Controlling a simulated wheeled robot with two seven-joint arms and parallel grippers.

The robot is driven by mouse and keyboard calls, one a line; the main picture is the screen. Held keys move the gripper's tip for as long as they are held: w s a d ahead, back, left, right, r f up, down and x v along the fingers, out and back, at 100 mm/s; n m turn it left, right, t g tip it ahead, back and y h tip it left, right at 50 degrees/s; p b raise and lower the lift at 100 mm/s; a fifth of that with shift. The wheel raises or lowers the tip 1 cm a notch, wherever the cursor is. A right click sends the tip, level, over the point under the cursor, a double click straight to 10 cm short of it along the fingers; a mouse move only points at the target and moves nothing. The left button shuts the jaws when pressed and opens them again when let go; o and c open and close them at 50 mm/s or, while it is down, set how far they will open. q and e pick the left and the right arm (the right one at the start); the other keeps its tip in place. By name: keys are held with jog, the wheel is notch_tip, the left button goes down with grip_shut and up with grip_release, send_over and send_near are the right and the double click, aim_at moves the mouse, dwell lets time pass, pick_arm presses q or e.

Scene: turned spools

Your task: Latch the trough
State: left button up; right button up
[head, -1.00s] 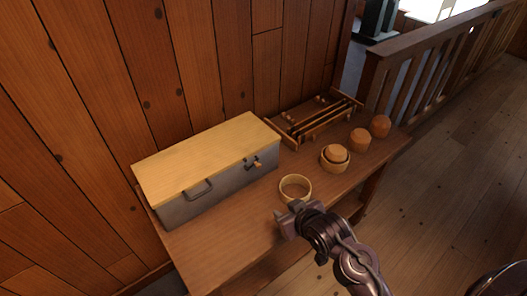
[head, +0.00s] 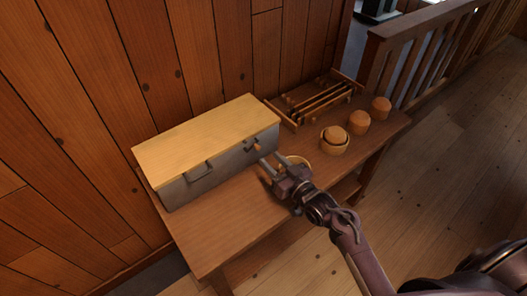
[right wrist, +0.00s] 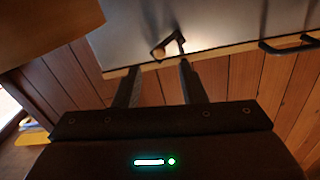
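The trough (head: 225,160) is a grey box with a pale wooden lid (head: 205,138) lying shut on top. Its latch (head: 256,147), with a small wooden knob, is on the front face near the right end. My right gripper (head: 271,162) is in front of the latch, fingers toward it. In the right wrist view, the gripper (right wrist: 160,66) is open and empty. The latch knob (right wrist: 158,53) shows between and just beyond the fingertips, with its dark arm beside it. Whether the latch is engaged I cannot tell. My left gripper is not in view.
A dark handle (head: 199,172) sticks out from the trough front. A pale ring (head: 299,160) is partly hidden behind my right gripper. A bowl with a spool (head: 334,140), two round wooden pieces and a rack (head: 315,100) stand farther right. The front-left tabletop (head: 215,235) is clear.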

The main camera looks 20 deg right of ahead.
aim_at(259, 149)
jog(key=x, duration=0.5)
grip_shut()
